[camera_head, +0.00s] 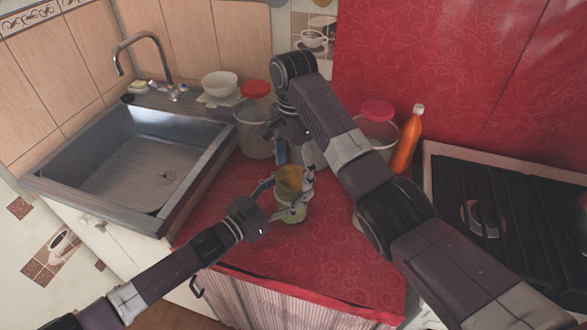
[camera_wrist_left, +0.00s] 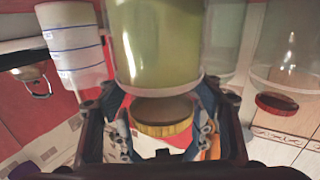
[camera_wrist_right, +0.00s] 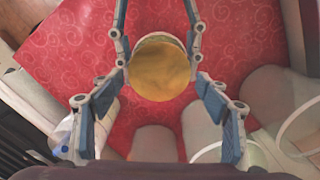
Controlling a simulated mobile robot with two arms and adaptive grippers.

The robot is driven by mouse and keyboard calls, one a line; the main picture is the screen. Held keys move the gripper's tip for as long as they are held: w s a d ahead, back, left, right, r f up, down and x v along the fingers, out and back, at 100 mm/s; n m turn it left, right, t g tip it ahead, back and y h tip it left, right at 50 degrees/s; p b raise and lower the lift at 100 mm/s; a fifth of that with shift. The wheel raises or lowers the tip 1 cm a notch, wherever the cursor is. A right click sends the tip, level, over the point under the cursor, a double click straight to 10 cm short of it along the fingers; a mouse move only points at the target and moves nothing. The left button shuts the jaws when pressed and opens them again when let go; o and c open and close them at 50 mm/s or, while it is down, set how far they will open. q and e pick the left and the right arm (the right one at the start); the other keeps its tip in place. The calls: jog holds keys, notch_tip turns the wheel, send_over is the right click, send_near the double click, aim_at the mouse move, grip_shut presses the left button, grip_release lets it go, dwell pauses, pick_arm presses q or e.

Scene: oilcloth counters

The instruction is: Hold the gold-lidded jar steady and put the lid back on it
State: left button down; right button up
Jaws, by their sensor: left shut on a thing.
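The gold-lidded jar (camera_head: 292,212) stands upright on the red counter, with greenish contents. My left gripper (camera_head: 283,213) is shut on the jar from the left; the jar (camera_wrist_left: 155,40) fills the upper middle of the left wrist view, upside down. From the right wrist, the lid hides most of the jar.
A red-lidded clear jar (camera_head: 256,137) stands behind, near the sink (camera_head: 120,180). A pink-lidded container (camera_head: 376,127) and an orange bottle (camera_head: 408,143) stand to the right, near the stove (camera_head: 500,200). The red counter (camera_head: 335,255) is clear in front of the jar.

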dwell(0.3)
jog(key=shift+r, duration=2.2)
